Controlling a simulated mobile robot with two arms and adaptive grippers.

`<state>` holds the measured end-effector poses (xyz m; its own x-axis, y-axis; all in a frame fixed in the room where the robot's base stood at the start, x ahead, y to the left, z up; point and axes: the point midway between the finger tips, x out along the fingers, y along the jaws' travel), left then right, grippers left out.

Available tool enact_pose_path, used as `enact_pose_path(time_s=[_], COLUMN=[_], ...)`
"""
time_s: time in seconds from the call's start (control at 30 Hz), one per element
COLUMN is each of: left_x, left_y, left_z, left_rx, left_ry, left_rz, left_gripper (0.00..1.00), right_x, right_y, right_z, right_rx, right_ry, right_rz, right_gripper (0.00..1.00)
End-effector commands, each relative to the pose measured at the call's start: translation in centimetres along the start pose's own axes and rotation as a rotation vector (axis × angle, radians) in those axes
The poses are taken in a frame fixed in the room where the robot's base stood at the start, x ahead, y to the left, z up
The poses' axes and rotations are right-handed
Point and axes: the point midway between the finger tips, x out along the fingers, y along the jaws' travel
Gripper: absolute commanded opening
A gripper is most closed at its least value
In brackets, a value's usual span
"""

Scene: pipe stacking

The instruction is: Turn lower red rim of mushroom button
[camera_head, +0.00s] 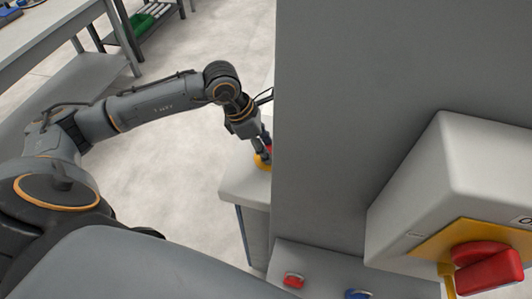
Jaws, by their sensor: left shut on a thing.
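My left gripper (262,146) reaches in from the left and points down beside the tall grey panel. It is shut on the red mushroom button (268,149), which shows only as a small red patch between the fingers and the panel's edge. A yellow base (262,162) lies just below the red part. The panel and the fingers hide much of the button, so I cannot make out its lower rim or how far it is turned. My right gripper is not in view.
The tall grey panel (345,110) blocks the space right of my left gripper. A grey switch box (430,180) with a red rotary handle (488,268) juts out at right. Red (293,281) and blue (358,294) parts sit low in front. Open floor (170,180) lies under my arm.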

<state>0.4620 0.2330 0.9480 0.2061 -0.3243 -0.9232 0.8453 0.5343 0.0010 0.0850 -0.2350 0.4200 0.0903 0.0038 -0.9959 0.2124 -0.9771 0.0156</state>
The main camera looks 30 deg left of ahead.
Motion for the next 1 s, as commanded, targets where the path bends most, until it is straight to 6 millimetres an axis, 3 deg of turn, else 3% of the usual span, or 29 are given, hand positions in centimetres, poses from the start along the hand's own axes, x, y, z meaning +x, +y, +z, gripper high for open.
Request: enact_pose_path(time_s=[0.2, 0.77, 0.8, 0.9, 1.0], left_x=[0.3, 0.2, 0.2, 0.2, 0.2], left_y=[0.1, 0.0, 0.0, 0.0, 0.1], left_z=[-0.1, -0.2, -0.2, -0.1, -0.1], left_rx=[0.078, 0.109, 0.109, 0.109, 0.109], left_ry=[0.001, 0.005, 0.005, 0.004, 0.003], left_rz=[-0.033, -0.05, -0.05, -0.05, -0.048], left_gripper=[0.13, 0.13, 0.5, 0.67, 0.67], right_x=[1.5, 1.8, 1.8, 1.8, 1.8], right_y=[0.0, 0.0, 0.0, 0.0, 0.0], right_z=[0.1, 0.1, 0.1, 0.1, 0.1], right_rx=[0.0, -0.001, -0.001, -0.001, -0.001], right_ry=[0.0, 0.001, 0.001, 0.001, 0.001], right_rz=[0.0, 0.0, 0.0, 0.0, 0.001], right_gripper=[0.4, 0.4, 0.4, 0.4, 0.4])
